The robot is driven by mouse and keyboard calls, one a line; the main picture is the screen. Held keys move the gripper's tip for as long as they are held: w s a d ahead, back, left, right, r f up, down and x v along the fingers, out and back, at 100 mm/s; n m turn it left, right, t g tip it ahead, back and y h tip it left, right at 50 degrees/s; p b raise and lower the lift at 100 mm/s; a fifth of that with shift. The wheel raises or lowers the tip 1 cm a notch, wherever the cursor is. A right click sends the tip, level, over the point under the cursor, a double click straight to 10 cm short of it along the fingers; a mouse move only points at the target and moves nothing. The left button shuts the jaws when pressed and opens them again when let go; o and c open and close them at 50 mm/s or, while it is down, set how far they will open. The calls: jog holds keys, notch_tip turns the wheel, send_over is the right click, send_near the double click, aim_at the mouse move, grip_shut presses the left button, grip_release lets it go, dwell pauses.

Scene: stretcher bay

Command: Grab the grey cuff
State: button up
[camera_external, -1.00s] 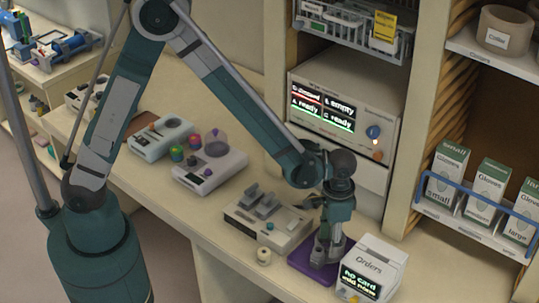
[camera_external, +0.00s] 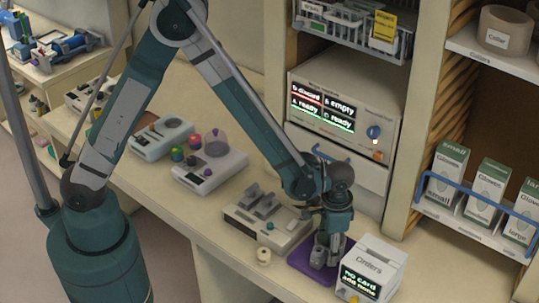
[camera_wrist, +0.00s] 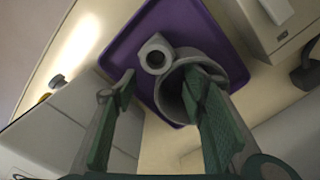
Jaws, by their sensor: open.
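A grey cuff (camera_wrist: 236,64), an open ring, stands on a purple tray (camera_wrist: 125,48) in the wrist view. A smaller grey piece with a round hole (camera_wrist: 147,45) is beside it on the left. My gripper (camera_wrist: 162,86) is open over the tray. Its right finger overlaps the cuff's opening; its left finger is left of both grey pieces. I cannot tell how deep the right finger reaches. In the external view my gripper (camera_external: 329,240) is low over the purple tray (camera_external: 303,259), and the cuff is mostly hidden by it.
A status-screen cabinet (camera_external: 350,78) stands behind.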

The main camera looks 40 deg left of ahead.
jog(key=shift+c, duration=0.7)
grip_shut()
jog(key=shift+r, duration=0.1)
notch_tip(320, 180, up, 10)
jog(key=shift+b, duration=0.4)
dwell(0.6)
